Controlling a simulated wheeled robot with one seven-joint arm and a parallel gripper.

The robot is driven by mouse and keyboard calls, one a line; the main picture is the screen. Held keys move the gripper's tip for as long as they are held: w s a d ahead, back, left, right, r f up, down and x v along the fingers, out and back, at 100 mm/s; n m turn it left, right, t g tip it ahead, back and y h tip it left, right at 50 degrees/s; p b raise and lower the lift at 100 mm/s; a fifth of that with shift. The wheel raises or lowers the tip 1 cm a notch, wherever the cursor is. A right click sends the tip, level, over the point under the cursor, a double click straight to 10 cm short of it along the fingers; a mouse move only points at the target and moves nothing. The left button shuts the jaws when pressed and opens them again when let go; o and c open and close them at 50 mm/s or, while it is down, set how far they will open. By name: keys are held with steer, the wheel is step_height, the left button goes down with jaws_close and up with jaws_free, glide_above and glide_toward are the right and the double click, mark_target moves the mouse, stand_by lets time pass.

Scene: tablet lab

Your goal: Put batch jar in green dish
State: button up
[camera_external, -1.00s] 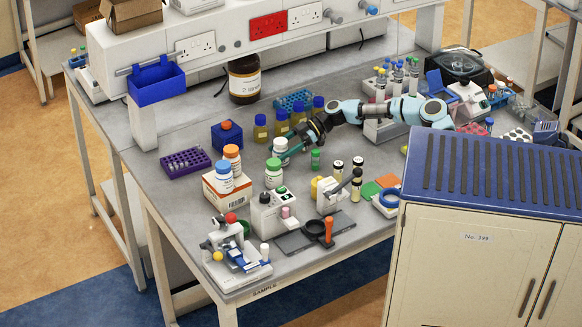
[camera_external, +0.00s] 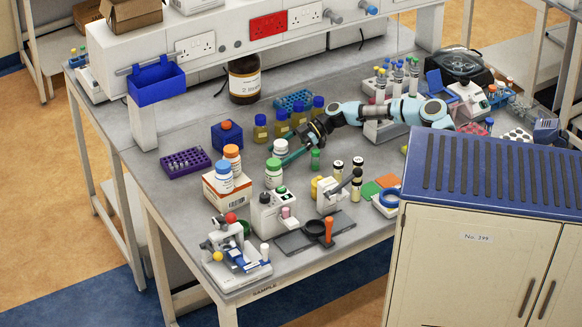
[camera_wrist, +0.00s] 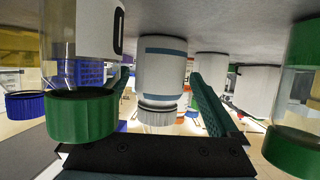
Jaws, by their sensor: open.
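A white jar with a white cap (camera_external: 280,147), likely the batch jar, stands upright on the bench. It fills the middle of the wrist view (camera_wrist: 160,62), which is upside down, with a blue-edged label. My gripper (camera_external: 287,153) is open, with its dark green fingers on either side of this jar in the wrist view (camera_wrist: 162,88). I cannot tell if either finger touches it. A small round green thing (camera_external: 244,228), possibly the green dish, is partly hidden behind the microscope-like device at the front left.
Yellow bottles with blue caps (camera_external: 260,129) stand behind. A white box (camera_external: 227,190) carries two jars.

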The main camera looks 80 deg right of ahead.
steer(key=b+v, duration=0.2)
steer(key=v, duration=0.4)
steer(key=shift+d+f, duration=0.1)
steer(key=shift+f, duration=0.05)
steer(key=shift+o, duration=0.2)
steer(key=shift+s+d+r, duration=0.25)
steer(key=shift+s+r, duration=0.05)
steer(key=shift+s, duration=0.1)
